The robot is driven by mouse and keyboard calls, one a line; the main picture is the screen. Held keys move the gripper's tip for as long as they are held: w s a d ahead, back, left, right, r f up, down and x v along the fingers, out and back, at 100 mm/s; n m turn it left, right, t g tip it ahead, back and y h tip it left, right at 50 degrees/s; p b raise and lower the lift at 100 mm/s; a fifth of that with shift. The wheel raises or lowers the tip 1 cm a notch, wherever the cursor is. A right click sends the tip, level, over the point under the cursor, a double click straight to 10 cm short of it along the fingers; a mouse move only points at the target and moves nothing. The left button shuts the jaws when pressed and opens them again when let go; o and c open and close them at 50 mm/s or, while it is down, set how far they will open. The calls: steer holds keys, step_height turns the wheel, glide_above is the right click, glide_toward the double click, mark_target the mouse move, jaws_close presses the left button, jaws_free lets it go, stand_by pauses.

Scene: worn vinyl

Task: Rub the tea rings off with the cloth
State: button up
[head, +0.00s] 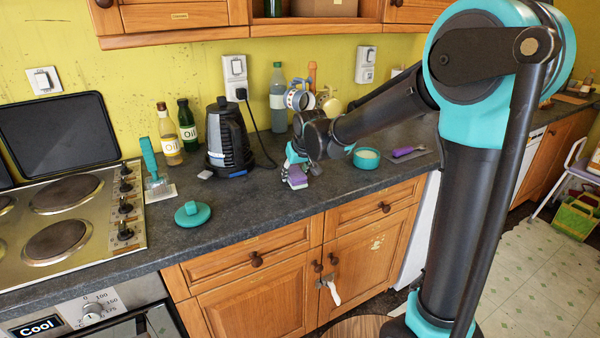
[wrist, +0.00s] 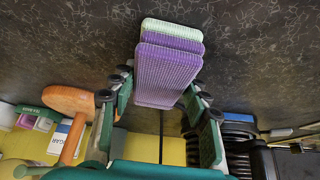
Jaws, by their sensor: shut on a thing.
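The cloth (head: 297,181) is a folded purple pad with a pale green layer. It also shows in the wrist view (wrist: 168,75), sticking out between the fingers. My gripper (head: 296,161) is shut on it, over the dark worktop (head: 255,205) near its front edge. In the wrist view my gripper's fingers (wrist: 160,85) press on both sides of the cloth. I cannot tell whether the cloth touches the worktop. I can make out no tea rings in either view; the cloth and arm hide part of the surface.
A teal bowl (head: 367,159) is to the right. A teal lid-like disc (head: 193,214) lies left, near the hob (head: 62,205). The worktop between disc and gripper is clear.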

mark_target(279, 182)
steer(key=shift+s+a, duration=0.15)
steer(key=shift+a, duration=0.05)
steer(key=shift+s+a, duration=0.7)
steer(key=shift+a, duration=0.3)
steer(key=shift+s+a, duration=0.65)
steer(key=shift+a, duration=0.3)
steer(key=shift+r, duration=0.15)
step_height(279, 182, up, 7)
stand_by(0.5)
